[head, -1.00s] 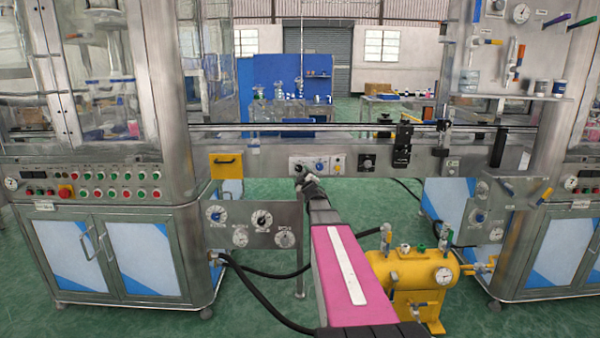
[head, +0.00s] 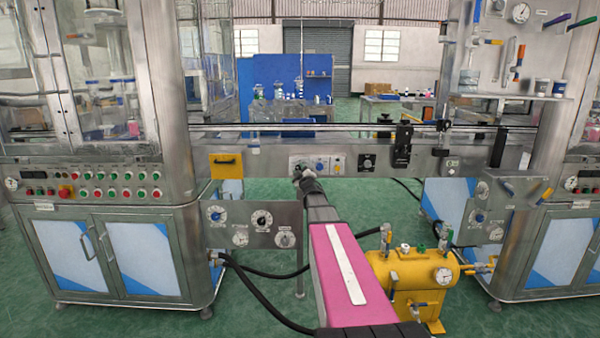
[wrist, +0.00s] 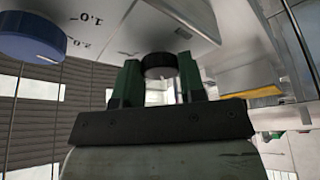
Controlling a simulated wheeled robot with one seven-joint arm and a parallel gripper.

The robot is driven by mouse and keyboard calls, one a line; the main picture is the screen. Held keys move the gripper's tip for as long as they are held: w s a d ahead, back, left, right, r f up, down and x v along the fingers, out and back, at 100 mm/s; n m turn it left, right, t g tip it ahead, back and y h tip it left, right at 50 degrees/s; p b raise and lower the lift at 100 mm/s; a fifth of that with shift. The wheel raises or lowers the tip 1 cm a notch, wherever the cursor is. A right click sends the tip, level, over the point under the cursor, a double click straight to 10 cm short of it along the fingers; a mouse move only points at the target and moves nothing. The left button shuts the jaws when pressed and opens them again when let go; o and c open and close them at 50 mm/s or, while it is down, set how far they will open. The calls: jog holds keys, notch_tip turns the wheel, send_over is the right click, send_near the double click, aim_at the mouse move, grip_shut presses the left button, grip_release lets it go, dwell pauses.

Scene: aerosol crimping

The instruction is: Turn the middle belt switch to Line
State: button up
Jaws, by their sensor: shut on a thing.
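A small white-and-grey switch panel (head: 329,158) sits on the front of the conveyor rail. My gripper (head: 298,172) is at its lower left and hides part of that end. In the wrist view my gripper's two green fingers (wrist: 158,80) are shut on a round black knob (wrist: 158,64), which I take to be the belt switch. A blue knob (wrist: 30,36) stands to the left in the wrist view, clear of the fingers; it shows on the panel (head: 320,164) too. The knob's pointer and the switch's Line mark cannot be read.
A yellow plate with a handle (head: 226,165) is left of the panel, and a black dial (head: 367,163) is right of it. A lower plate of dials (head: 252,222) hangs left of my arm. A yellow tank (head: 410,285) stands to its right.

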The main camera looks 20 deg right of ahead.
jog(key=m+h, duration=0.2)
jog(key=m, duration=0.2)
jog(key=m+h, duration=0.2)
jog(key=m, duration=0.2)
jog(key=m+h, duration=0.2)
jog(key=m, duration=0.3)
jog(key=shift+w+a+f, duration=0.1)
jog(key=shift+a, duration=0.15)
jog(key=shift+m+h, duration=0.3)
jog(key=o, duration=0.9)
